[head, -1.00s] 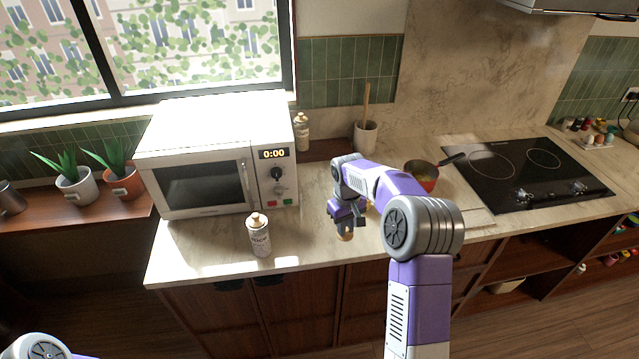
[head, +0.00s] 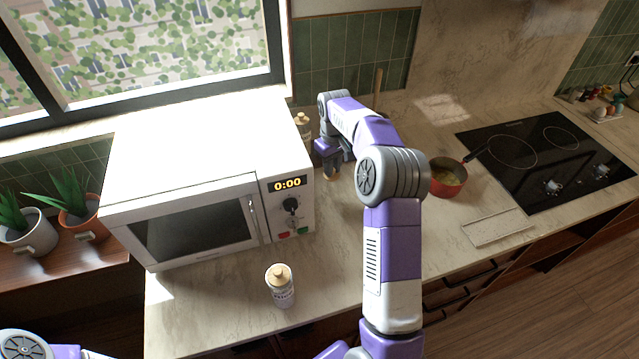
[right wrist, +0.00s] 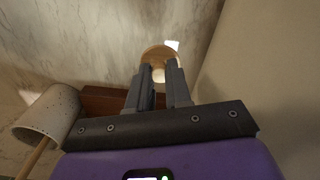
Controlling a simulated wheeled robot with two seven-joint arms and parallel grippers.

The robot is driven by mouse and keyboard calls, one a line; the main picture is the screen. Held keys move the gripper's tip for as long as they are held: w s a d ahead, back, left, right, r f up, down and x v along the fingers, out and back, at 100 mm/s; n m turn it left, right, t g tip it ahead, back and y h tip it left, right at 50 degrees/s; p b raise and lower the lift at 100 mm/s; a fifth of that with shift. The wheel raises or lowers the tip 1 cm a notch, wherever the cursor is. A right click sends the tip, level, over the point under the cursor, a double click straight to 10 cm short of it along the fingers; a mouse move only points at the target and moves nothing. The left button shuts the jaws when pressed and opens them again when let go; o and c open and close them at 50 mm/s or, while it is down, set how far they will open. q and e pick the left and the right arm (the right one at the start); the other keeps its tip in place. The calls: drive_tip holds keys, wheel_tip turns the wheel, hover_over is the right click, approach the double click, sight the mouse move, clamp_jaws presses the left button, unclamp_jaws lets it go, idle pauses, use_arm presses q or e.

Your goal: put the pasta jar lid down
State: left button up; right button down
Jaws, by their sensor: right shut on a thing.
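My right gripper (head: 328,160) is shut on the lid (head: 332,174), a small tan piece at its fingertips, to the right of the microwave. In the right wrist view, the lid (right wrist: 158,53) is a round wooden disc with a paler centre, held at the tips of my right gripper (right wrist: 160,78). It looks close to the counter; contact cannot be told. A white jar (head: 281,287) with a tan top and a blurred label stands on the counter in front of the microwave. My left gripper is out of view.
The microwave (head: 210,180) stands left of my right gripper. Another tan-topped bottle (head: 302,124) is close behind the gripper. A red pot (head: 449,185), a board (head: 497,228) and the cooktop (head: 545,160) are to the right. Counter between microwave and jar is clear.

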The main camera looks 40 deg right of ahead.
sight(333, 179)
drive_tip(key=f, duration=0.4)
drive_tip(key=shift+s+f+b, duration=0.3)
drive_tip(key=shift+f, duration=2.5)
drive_tip(key=shift+f+b, duration=0.2)
drive_tip(key=shift+b, duration=0.1)
drive_tip(key=c, duration=1.1)
unclamp_jaws()
drive_tip(key=shift+w, duration=0.1)
drive_tip(key=shift+o, duration=0.2)
drive_tip(key=shift+r, duration=0.1)
wheel_tip(333, 179, up, 12)
drive_tip(key=shift+r+p, duration=0.15)
drive_tip(key=shift+p, duration=0.7)
